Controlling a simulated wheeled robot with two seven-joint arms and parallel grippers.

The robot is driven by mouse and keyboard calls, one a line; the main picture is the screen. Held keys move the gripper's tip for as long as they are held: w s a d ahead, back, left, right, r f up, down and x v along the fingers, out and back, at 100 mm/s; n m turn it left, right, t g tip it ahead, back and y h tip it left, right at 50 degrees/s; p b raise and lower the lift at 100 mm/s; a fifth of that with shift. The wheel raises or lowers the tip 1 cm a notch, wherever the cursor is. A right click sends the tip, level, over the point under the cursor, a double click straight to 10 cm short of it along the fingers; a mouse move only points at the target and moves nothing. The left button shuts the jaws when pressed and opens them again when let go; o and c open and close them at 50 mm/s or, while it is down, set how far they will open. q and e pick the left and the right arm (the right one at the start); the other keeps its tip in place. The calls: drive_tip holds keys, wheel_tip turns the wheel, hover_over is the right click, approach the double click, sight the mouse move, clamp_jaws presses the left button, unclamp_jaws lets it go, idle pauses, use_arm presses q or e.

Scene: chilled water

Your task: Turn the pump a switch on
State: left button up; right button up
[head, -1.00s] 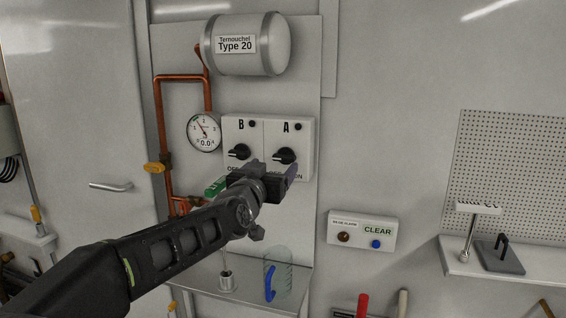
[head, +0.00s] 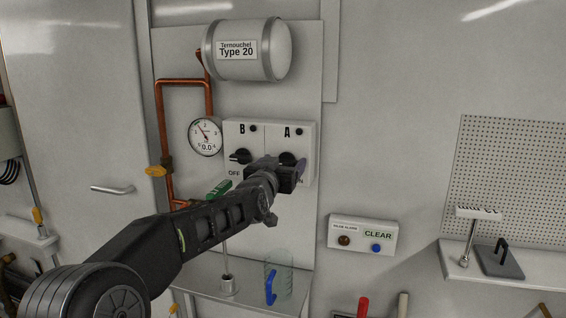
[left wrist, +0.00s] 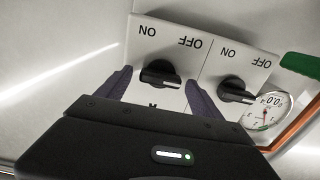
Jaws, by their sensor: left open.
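The pump A switch is a black rotary knob (head: 287,158) on the right white panel (head: 308,140) under the letter A. The left wrist view shows this knob (left wrist: 160,74) upside down, its white mark towards the OFF side. My left gripper (head: 287,172) is open in front of it and hides its lower part and some lettering in the head view. In the left wrist view the fingers of the gripper (left wrist: 160,97) stand apart on either side of the knob; I cannot tell whether they touch it. My right gripper is not in view.
The B knob (head: 240,156) sits close by on the left, its mark also towards OFF. A gauge (head: 205,136), copper pipe (head: 158,120) and green handle (head: 219,190) are left of the panels. An alarm box (head: 362,235) hangs lower right. The wall between is clear.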

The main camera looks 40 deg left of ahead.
use_arm(q)
drive_tip(key=shift+c, duration=0.5)
drive_tip(key=c, duration=1.3)
drive_tip(key=shift+m, duration=0.4)
drive_tip(key=m+p, duration=0.1)
drive_tip(key=m, duration=0.2)
drive_tip(key=shift+d, duration=0.1)
drive_tip(key=m+p, duration=0.1)
drive_tip(key=m, duration=0.4)
drive_tip(key=shift+p, duration=0.3)
drive_tip(key=m+p, duration=0.1)
drive_tip(key=m, duration=0.4)
drive_tip(key=shift+d+f, duration=0.1)
drive_tip(key=shift+f+m+p, duration=0.15)
drive_tip(key=shift+m+p, duration=0.35)
drive_tip(key=shift+m, duration=1.6)
